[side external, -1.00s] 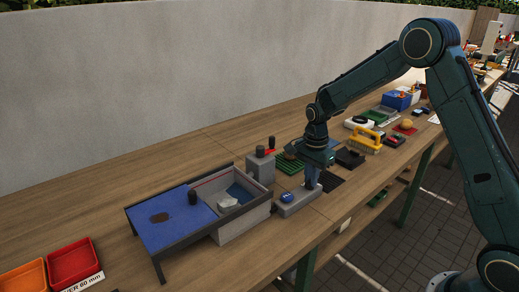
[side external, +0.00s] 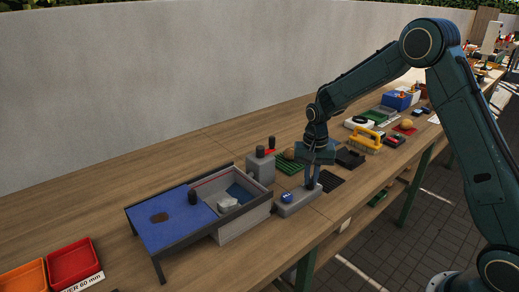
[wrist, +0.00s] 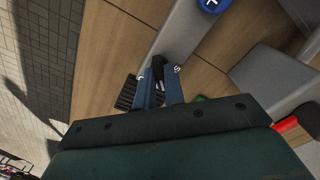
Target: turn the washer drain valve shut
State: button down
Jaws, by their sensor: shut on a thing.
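The drain valve is a grey base (side external: 291,206) near the table's front edge, with a round blue disc (side external: 287,197) on its left end. In the wrist view the disc (wrist: 212,3) carries a white mark. My gripper (side external: 313,186) points down over the base's right end. In the wrist view my gripper (wrist: 158,78) is shut on a small black handle (wrist: 157,70). White letters show on both sides of the handle; one looks like an S. The fingers hide the handle's lower part.
The washer box (side external: 243,225) with its blue sloped tray (side external: 172,222) stands to the left. A grey block with a dark knob (side external: 261,168) is behind the valve. A green rack (side external: 288,168) and a dark grid (side external: 331,181) lie close by. Two bins (side external: 73,262) sit far left.

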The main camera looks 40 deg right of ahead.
aim_at(311, 179)
jog(key=n, duration=0.4)
jog(key=shift+n, duration=0.3)
jog(key=n, duration=0.4)
jog(key=shift+n, duration=0.4)
jog(key=c, duration=1.5)
grip_release()
jog(key=shift+r, duration=0.15)
jog(key=shift+r, duration=6.8)
